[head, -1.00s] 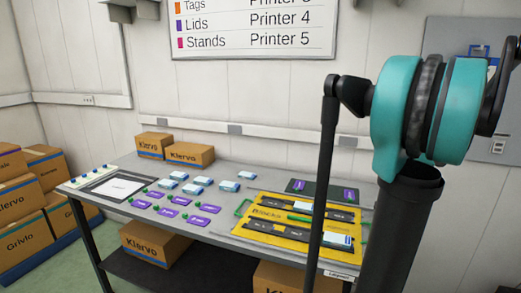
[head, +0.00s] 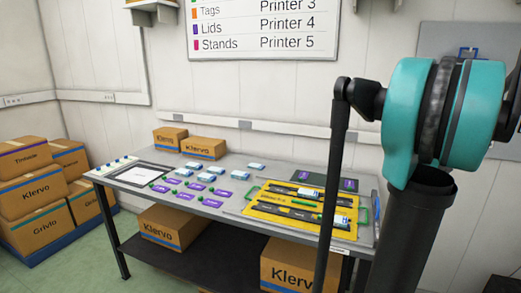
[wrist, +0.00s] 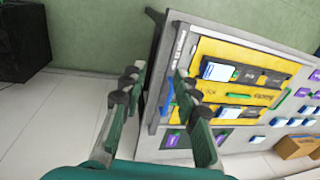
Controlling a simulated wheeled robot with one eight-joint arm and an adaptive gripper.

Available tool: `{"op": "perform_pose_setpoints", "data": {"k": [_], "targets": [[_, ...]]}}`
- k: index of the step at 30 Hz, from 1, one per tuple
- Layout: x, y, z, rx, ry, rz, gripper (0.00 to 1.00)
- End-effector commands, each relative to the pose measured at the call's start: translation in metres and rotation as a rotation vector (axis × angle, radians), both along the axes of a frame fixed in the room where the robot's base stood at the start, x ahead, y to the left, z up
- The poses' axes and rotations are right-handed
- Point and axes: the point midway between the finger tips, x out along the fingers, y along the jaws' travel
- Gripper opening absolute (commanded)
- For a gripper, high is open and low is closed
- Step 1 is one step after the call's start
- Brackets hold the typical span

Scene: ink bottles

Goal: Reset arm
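My gripper (wrist: 155,75) is open and empty in the wrist view, its two fingers apart, above the floor beside the table's end. In the head view my teal and black arm stands at the right and the gripper itself is out of sight. The table (head: 232,212) holds a yellow tray (head: 258,210) with black strips in it. A white-and-blue block (wrist: 215,70) lies on a strip; the tray also shows in the wrist view (wrist: 225,48). Several white-and-blue blocks (head: 193,166) and purple labelled pieces (head: 198,186) lie left of the tray.
Boxes stand at the table's back (head: 205,148), on its lower shelf (head: 170,226) and in a stack at the left (head: 30,190). A dark mat (head: 318,178) lies behind the tray. Green floor (head: 60,265) is clear in front.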

Motion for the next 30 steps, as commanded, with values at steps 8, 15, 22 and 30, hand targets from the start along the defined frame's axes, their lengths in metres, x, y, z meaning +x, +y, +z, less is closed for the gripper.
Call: {"op": "perform_pose_setpoints", "data": {"k": [8,15,22,30], "targets": [[0.005,0.038,-0.026,-0.039,-0.016,0.037,0.31],[0.006,0.092,-0.064,-0.092,-0.05,0.091,0.31],[-0.015,0.179,-0.127,-0.168,-0.13,0.185,0.31],[-0.072,0.261,-0.197,-0.228,-0.258,0.296,0.31]]}}
